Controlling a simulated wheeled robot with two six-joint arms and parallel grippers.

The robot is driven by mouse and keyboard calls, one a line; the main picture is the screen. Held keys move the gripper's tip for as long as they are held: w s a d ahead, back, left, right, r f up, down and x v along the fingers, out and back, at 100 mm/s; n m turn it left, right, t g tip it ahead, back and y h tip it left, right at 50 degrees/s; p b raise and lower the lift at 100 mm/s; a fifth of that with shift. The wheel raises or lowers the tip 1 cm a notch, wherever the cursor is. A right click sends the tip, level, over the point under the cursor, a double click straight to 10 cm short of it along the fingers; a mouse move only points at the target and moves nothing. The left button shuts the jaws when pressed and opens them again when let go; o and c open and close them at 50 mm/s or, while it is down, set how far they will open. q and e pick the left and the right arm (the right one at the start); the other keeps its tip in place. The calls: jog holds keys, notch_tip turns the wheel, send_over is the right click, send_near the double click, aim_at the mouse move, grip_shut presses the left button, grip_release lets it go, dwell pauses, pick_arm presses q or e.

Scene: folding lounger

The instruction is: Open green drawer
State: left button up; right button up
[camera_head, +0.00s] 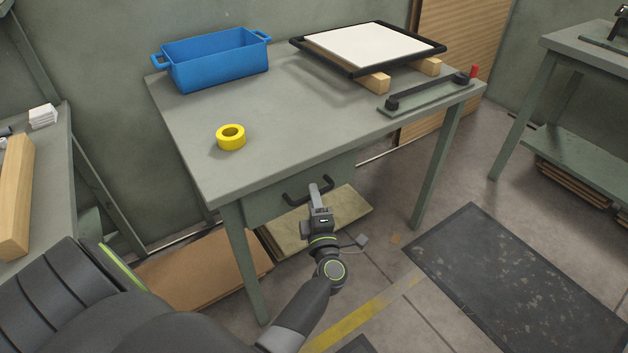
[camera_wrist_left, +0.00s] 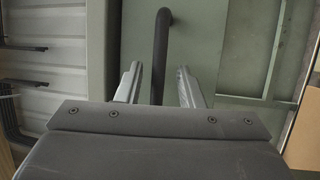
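The green drawer (camera_head: 268,205) is under the top of the grey-green table and looks shut. Its dark bar handle (camera_head: 294,196) is on the front; it also shows in the left wrist view (camera_wrist_left: 162,45). My left gripper (camera_head: 317,188) is at the handle, in front of the drawer. In the left wrist view its two fingers (camera_wrist_left: 160,84) are apart, one on each side of the handle bar, with a gap on both sides. It is open and not gripping the bar. My right gripper is not in view.
On the table (camera_head: 290,110) are a blue bin (camera_head: 215,65), a yellow tape roll (camera_head: 231,137) and a black-framed white panel (camera_head: 368,45) on wooden blocks. Flat sheets lie beneath. A dark mat (camera_head: 520,280) lies on the floor to the right. A table leg (camera_head: 245,265) stands left of my gripper.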

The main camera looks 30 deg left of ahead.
pick_arm(q)
jog(key=shift+w+a+r, duration=0.15)
jog(key=shift+w+a, duration=0.3)
jog(key=shift+a, duration=0.05)
grip_shut()
